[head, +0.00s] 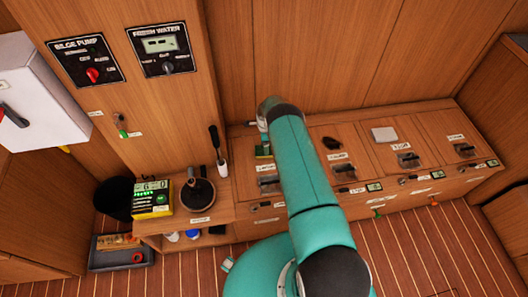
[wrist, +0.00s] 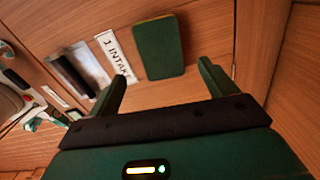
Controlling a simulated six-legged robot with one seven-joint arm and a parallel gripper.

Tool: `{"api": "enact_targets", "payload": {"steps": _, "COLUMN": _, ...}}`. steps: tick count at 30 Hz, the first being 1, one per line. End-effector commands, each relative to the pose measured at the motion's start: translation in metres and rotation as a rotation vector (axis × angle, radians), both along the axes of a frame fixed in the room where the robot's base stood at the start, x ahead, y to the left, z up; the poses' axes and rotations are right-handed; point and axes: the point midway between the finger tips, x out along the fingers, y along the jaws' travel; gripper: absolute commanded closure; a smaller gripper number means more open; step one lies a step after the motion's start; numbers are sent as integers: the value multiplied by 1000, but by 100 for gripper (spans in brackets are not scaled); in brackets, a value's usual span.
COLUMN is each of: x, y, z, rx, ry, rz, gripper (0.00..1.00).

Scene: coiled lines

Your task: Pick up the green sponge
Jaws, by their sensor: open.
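The green sponge (wrist: 159,48) is a dark green block with a thin yellowish edge. In the wrist view it lies on a wooden surface beside a label reading "1 INTAKE" (wrist: 114,57). In the head view only part of the sponge (head: 263,151) shows beside my teal arm, on the left end of the bench. My gripper (wrist: 162,73) is open and empty. Its two dark green fingers point toward the sponge, one to each side in the picture, with the sponge beyond the fingertips. I see no contact. In the head view my arm hides most of the gripper.
The bench (head: 365,155) has several lidded hatches with dark latches. A dark lump (head: 331,143) and a pale block (head: 384,134) lie on it. A side shelf holds a yellow-green case (head: 152,197) and a dark round pan (head: 197,194). A black-handled upright tool (head: 218,152) stands left of the arm.

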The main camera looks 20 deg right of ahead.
Motion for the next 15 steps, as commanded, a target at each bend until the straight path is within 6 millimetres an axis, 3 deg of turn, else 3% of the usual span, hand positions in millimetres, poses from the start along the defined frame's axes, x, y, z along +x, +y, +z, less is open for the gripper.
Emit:
{"api": "enact_targets", "payload": {"steps": 7, "x": 2, "y": 3, "z": -15, "rx": 2, "ry": -1, "rz": 1, "gripper": 15}}
{"api": "enact_targets", "payload": {"steps": 15, "x": 5, "y": 5, "z": -47, "rx": 1, "ry": 1, "rz": 1, "gripper": 15}}
